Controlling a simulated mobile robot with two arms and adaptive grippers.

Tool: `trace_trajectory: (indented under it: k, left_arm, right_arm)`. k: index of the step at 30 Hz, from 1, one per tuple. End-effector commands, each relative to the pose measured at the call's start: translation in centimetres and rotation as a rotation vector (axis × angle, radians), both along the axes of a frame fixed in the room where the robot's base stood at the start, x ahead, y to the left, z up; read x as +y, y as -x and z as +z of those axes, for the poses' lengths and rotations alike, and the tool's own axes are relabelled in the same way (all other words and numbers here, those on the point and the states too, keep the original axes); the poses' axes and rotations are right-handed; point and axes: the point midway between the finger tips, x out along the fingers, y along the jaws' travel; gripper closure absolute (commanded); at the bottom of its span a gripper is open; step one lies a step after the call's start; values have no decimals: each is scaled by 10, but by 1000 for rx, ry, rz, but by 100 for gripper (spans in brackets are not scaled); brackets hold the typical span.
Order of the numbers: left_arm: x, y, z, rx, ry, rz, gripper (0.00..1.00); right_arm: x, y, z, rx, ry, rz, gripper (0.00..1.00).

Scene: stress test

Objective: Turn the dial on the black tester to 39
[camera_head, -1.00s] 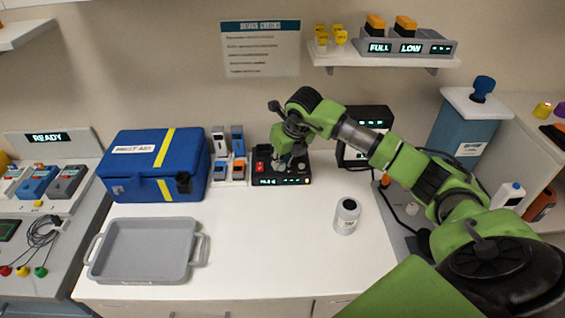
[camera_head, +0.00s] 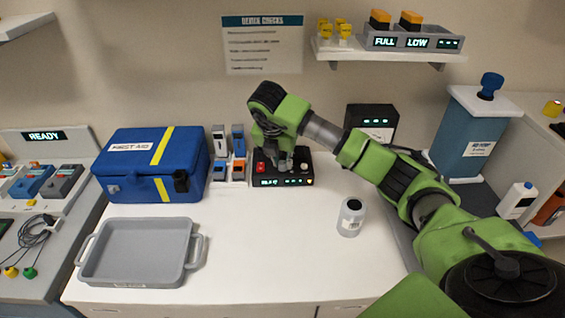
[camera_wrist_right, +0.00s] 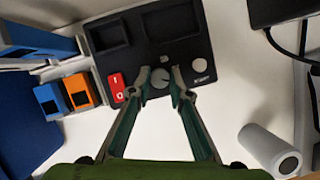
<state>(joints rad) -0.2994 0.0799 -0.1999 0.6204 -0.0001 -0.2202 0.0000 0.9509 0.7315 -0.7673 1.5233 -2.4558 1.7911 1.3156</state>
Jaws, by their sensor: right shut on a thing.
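The black tester (camera_head: 300,179) sits on the white worktop against the wall, with a red switch and a lit green display too small to read. In the right wrist view the tester (camera_wrist_right: 190,55) shows its round grey dial (camera_wrist_right: 160,78), a red rocker switch (camera_wrist_right: 117,88) and a pale round knob (camera_wrist_right: 200,65). My right gripper (camera_wrist_right: 161,74) reaches over the tester's front edge, its two fingertips on either side of the dial and shut on it. In the head view the right gripper (camera_head: 285,163) partly hides the tester's top. The dial's reading cannot be made out. My left gripper is not in view.
A blue first aid box (camera_head: 130,178) and small blue and orange devices (camera_head: 238,170) stand left of the tester. A grey tray (camera_head: 135,278) lies at front left. A grey cylinder (camera_head: 350,217) stands right. The worktop's middle is clear.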

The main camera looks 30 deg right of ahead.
Motion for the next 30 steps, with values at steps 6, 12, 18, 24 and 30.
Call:
trace_trajectory:
  k: [6,12,18,24,30]
  left_arm:
    - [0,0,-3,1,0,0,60]
    - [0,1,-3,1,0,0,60]
    - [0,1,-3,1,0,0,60]
    - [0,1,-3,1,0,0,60]
    - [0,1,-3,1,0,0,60]
  right_arm:
    - [0,-2,2,-6,0,-58,100]
    - [0,-2,2,-6,0,-72,100]
    - [0,-2,2,-7,0,-73,100]
    - [0,-2,2,-6,-1,-72,65]
    - [0,-1,1,-2,-1,-71,65]
